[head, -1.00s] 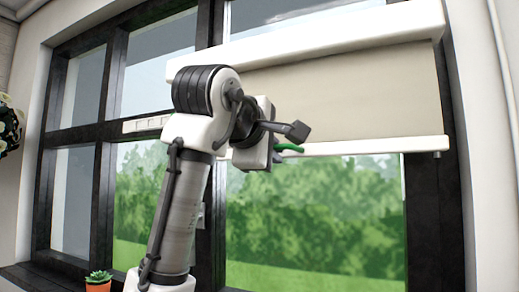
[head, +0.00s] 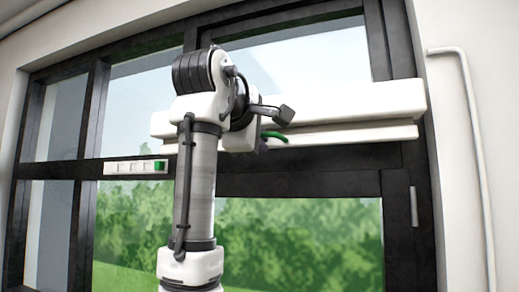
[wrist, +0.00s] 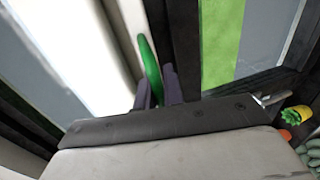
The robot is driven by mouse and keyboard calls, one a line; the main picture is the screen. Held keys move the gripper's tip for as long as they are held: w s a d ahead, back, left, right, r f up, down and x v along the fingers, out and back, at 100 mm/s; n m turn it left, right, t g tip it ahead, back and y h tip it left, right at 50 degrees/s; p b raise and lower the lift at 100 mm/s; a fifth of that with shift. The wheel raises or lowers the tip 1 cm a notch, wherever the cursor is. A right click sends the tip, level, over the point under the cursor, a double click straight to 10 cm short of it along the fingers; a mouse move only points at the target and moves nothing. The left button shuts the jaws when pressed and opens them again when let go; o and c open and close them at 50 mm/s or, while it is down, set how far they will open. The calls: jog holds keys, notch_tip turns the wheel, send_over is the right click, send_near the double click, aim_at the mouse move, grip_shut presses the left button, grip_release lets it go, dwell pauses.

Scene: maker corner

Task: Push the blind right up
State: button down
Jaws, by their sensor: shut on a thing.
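The blind's white headbox (head: 350,104) runs across the window at the upper right. Its white bottom bar (head: 360,134) lies directly under the headbox, with no beige fabric visible between them. A green handle (head: 274,136) sticks out at the bar; it also shows in the wrist view (wrist: 150,68). My gripper (wrist: 159,92) is shut on the green handle, one dark finger on each side of it. In the head view my wrist hides part of the bar and headbox around the handle.
Dark window frames (head: 300,184) surround the panes. A white strip (head: 135,167) with a green end sits on the frame left of my arm. A white pipe (head: 475,130) runs down the right wall. Potted plants (wrist: 297,115) show at the wrist view's right edge.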

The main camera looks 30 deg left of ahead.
jog(key=shift+d+r, duration=0.1)
jog(key=shift+r, duration=0.3)
jog(key=c, duration=1.5)
grip_release()
jog(key=shift+b+v, duration=0.3)
jog(key=shift+v, duration=6.6)
